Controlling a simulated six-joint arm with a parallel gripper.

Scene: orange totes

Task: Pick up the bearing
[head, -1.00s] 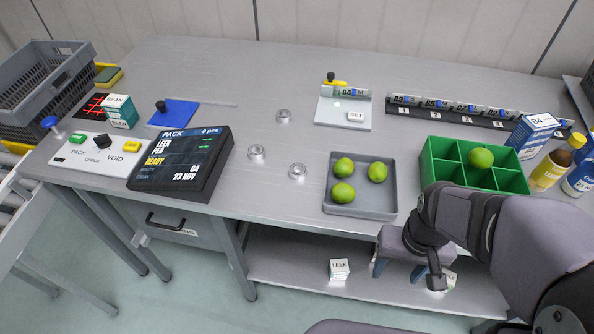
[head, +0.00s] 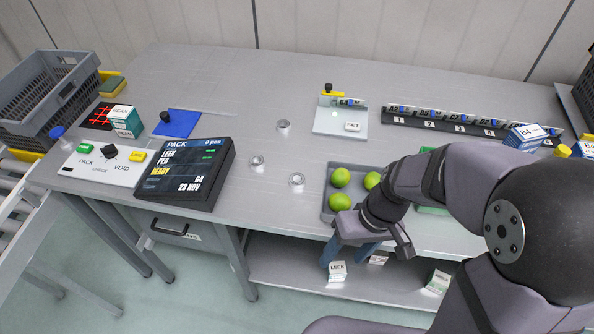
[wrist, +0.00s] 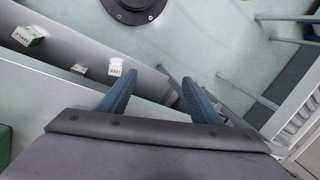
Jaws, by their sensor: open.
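Three small silver ring-shaped parts, which look like bearings, lie apart on the table: one at the back (head: 283,126), one at the left (head: 257,162) and one nearest the front (head: 296,179). My gripper (head: 343,261) is open and empty, its blue fingers pointing down off the table's front edge, in front of the grey tray. It is to the right of and nearer than the bearings. In the wrist view, the open fingers (wrist: 159,77) have nothing between them, and no bearing shows there.
A grey tray (head: 328,206) with green limes stands right of the bearings, partly behind my arm. A dark display (head: 185,175) stands left of them. White boxes, one marked LEEK (head: 337,271), lie on the lower shelf.

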